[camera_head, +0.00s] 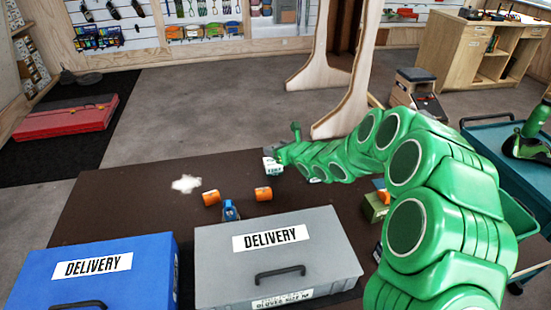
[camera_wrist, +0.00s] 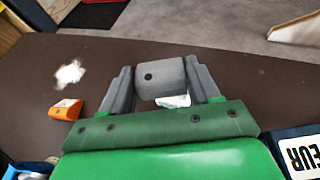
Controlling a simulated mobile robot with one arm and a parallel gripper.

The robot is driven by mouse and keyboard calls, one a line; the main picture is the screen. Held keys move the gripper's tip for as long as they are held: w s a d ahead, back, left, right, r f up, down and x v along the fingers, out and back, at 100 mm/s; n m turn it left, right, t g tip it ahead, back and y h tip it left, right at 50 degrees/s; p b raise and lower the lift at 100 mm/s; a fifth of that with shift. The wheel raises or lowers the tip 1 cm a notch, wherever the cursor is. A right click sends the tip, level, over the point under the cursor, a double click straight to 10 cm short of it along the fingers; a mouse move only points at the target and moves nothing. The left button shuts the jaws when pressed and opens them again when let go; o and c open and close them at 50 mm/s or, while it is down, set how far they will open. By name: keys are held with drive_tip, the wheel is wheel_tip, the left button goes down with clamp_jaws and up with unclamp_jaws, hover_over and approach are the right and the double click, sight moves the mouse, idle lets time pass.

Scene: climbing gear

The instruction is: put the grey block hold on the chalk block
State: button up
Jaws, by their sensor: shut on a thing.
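The grey block hold (camera_wrist: 162,76), a pale grey piece with a dark round hole, sits between the two fingers of my gripper (camera_wrist: 158,68) in the wrist view. My gripper is shut on it. A white block with green lettering, apparently the chalk block (camera_head: 272,167), rests on the dark table below my gripper (camera_head: 279,154) in the head view. In the wrist view a pale part of the chalk block (camera_wrist: 174,101) shows just below the hold, mostly hidden by the hold and gripper. I cannot tell whether the two touch. The hold is too small to make out clearly in the head view.
Blue (camera_head: 95,268) and grey (camera_head: 300,245) delivery boxes stand in front. Table around the chalk block looks clear.

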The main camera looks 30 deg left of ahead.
sight(276, 165)
drive_tip(key=shift+w+a+f, duration=0.4)
drive_tip(key=shift+f, duration=0.25)
drive_tip(key=shift+w+a+f, duration=0.35)
drive_tip(key=shift+w+f, duration=0.05)
drive_tip(key=shift+f, duration=0.3)
drive_tip(key=shift+w+a+f, duration=0.4)
drive_tip(key=shift+f, duration=0.25)
drive_tip(key=shift+w+f, duration=0.1)
drive_tip(key=shift+f, duration=1.45)
drive_tip(key=shift+f, duration=0.1)
drive_tip(key=o, duration=1.1)
drive_tip(key=shift+c, duration=0.2)
drive_tip(key=shift+d+r, duration=0.15)
drive_tip(key=shift+r, duration=0.05)
drive_tip(key=v, duration=1.1)
drive_tip(key=shift+s+d, duration=0.25)
drive_tip(key=shift+r, duration=0.1)
